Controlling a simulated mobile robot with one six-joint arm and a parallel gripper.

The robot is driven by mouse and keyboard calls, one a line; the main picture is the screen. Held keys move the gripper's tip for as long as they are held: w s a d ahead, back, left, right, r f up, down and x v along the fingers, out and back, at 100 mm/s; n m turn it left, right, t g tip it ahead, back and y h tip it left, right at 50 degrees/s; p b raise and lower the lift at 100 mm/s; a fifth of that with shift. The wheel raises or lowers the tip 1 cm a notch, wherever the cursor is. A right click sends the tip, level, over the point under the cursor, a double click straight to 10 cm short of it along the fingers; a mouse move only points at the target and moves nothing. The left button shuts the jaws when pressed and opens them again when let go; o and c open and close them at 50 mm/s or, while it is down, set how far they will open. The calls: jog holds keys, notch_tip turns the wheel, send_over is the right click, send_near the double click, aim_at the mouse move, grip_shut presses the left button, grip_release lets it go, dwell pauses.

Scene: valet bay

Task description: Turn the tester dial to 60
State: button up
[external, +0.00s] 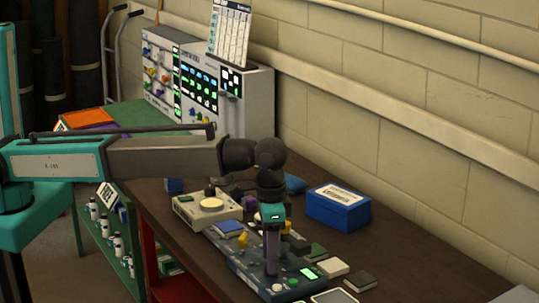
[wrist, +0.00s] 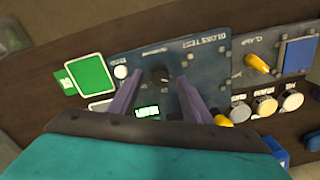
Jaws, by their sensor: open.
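The tester is a dark blue panel marked "GLOSS TEST" (wrist: 205,60) in the wrist view. A dark round dial (wrist: 160,74) sits on it, with a small lit green display (wrist: 147,111) nearer to me; the digits are too blurred to read. My gripper (wrist: 160,80) is open, its two purple fingers on either side of the dial. I cannot tell whether they touch it. In the external view my gripper (external: 271,270) points down over the blue panel (external: 240,262), and its fingers hide the dial. A lit green display (external: 308,273) shows beside them.
A yellow lever (wrist: 257,63) and several round knobs (wrist: 265,105) stand right of the tester. A green square (wrist: 87,76) lies left. In the external view a blue box (external: 338,208) stands behind, and a cream device (external: 207,208) sits left of my gripper.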

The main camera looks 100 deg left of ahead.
jog(key=shift+f+b, duration=0.3)
jog(key=shift+f, duration=0.55)
jog(key=c, duration=1)
jog(key=shift+c, duration=0.2)
jog(key=shift+m, duration=0.6)
jog(key=m, duration=1)
jog(key=shift+m, duration=0.4)
